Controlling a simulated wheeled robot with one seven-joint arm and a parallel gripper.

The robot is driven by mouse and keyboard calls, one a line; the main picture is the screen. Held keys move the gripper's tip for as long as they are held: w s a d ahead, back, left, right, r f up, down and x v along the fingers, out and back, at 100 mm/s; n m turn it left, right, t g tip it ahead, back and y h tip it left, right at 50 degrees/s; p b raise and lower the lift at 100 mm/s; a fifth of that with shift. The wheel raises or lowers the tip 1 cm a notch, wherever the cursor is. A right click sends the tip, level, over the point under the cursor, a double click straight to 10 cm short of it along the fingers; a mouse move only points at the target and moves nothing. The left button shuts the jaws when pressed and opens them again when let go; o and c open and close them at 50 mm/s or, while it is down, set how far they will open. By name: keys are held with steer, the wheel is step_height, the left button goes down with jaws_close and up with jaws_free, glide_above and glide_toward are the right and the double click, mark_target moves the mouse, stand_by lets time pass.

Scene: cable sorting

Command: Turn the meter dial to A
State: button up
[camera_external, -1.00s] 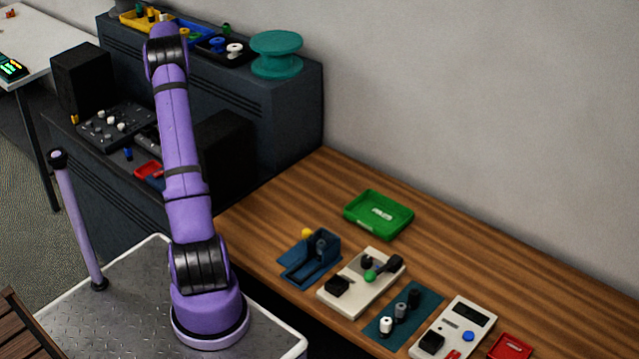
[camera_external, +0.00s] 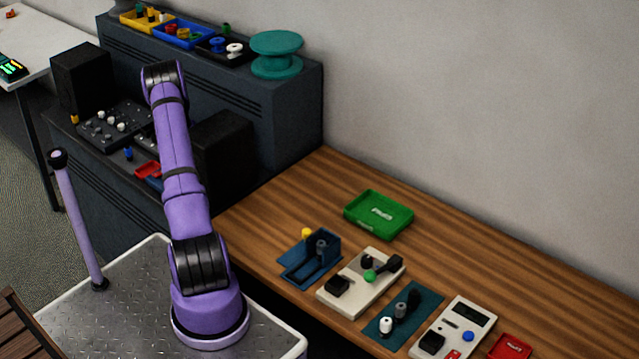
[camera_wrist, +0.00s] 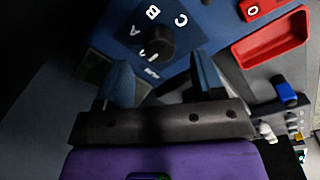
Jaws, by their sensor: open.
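The meter is a dark blue panel with white letters A, B and C, seen tilted at the top of the wrist view (camera_wrist: 205,22). Its black round dial (camera_wrist: 160,40) sits below the letters. White marks show at the dial's lower left; I cannot tell for sure which is its pointer. My gripper (camera_wrist: 162,76) is open, its two blue-grey fingers apart just below the dial in the picture, with nothing seen between them. Whether they touch the dial is unclear. In the external view my arm hides my gripper and most of the meter.
A red tray (camera_wrist: 271,52) lies right of the meter, with a blue-capped part (camera_wrist: 285,92) below it. In the external view, dark boxes (camera_external: 80,78) and a shelf with bins stand around that bench. The wooden table (camera_external: 300,190) holds a green tray (camera_external: 378,216) and several devices.

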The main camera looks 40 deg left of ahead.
steer(key=shift+f, duration=1.75)
steer(key=c, duration=0.9)
steer(key=shift+w, duration=0.1)
steer(key=shift+m, duration=0.3)
steer(key=m, duration=0.5)
steer(key=shift+m, duration=0.3)
steer(key=m, duration=0.5)
steer(key=shift+m, duration=0.4)
